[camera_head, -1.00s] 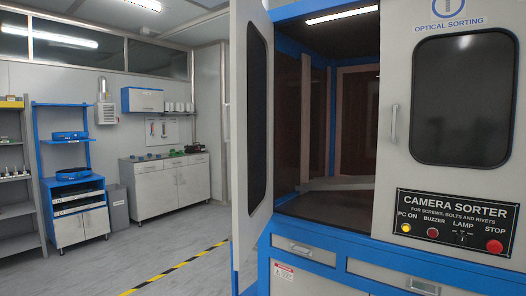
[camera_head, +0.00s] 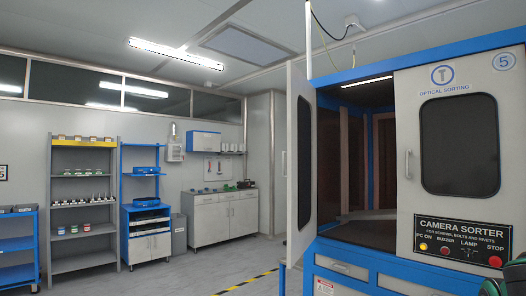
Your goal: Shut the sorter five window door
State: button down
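The sorter (camera_head: 373,262) is a white and blue cabinet at the right, with a round 5 sign (camera_head: 503,61) at its top right. Its left window door (camera_head: 291,200) stands swung out, seen nearly edge-on, with a dark window. The dark inside of the cabinet shows through the opening. The right window door (camera_head: 406,215) is shut and has an upright handle (camera_head: 408,165). My gripper is not in view. A dark part with a green edge cuts into the bottom right corner; I cannot tell which part it is.
A control panel (camera_head: 459,257) with lit buttons sits under the right door. Drawers (camera_head: 341,266) lie below the opening. Grey shelving (camera_head: 82,232), a blue rack (camera_head: 124,215) and a white cabinet (camera_head: 222,218) stand along the back wall. The floor left of the sorter is clear, with a yellow-black stripe (camera_head: 252,280).

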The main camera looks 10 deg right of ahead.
aim_at(301, 184)
jog(key=z, duration=0.1)
jog(key=k, duration=0.25)
jog(key=u, duration=0.9)
jog(key=i, duration=1.1)
jog(key=z, duration=0.3)
jog(key=i, duration=1.05)
jog(key=z, duration=1.1)
jog(key=i, duration=0.55)
jog(key=u, duration=0.25)
jog(key=k, duration=1.2)
jog(key=u, duration=0.2)
jog(key=i, duration=0.65)
jog(key=z, duration=0.05)
